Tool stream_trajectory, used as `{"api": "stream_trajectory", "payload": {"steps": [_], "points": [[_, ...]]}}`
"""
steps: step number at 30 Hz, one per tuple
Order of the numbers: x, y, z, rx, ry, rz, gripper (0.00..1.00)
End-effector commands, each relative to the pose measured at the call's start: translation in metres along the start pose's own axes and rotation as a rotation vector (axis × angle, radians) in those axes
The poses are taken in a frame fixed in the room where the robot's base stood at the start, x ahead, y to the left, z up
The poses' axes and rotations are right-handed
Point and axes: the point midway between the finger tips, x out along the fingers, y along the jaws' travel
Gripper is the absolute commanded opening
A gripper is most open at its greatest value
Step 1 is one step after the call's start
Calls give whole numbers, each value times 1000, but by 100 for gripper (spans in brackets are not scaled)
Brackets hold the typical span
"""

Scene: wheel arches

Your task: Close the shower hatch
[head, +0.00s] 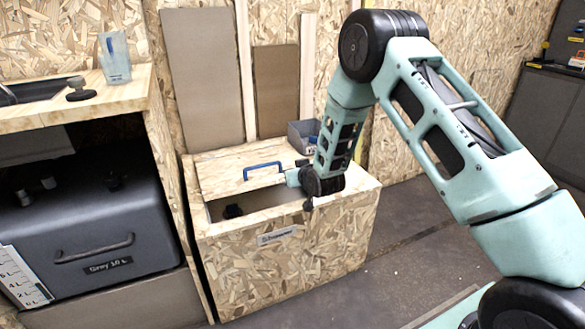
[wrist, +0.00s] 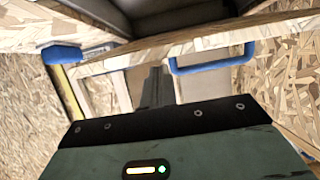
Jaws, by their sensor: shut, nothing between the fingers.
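The shower box (head: 285,265) is a chipboard chest with a label on its front. Its hatch (head: 225,180) is a pale wood panel with a blue handle (head: 264,167). A dark gap (head: 235,207) shows between the hatch and the front rim, so the hatch stands partly open. My gripper (head: 291,177) is shut and empty, at the right end of the hatch, right of the handle. I cannot tell whether it touches the panel. In the wrist view the narrow shut fingers (wrist: 153,85) point towards the hatch edge, with the blue handle (wrist: 212,64) to their right.
A grey bin (head: 298,135) stands on the box's back right. Left is a counter (head: 100,105) with a clear cup (head: 115,58) on it and a grey water tank (head: 90,230) below. Brown panels lean behind. The floor (head: 400,270) right of the box is clear.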

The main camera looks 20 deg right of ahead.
Motion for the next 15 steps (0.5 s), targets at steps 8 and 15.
{"api": "stream_trajectory", "payload": {"steps": [8, 15], "points": [[17, 0, 51, 0, -2, 0, 0], [23, 0, 66, 0, -2, 0, 0]]}}
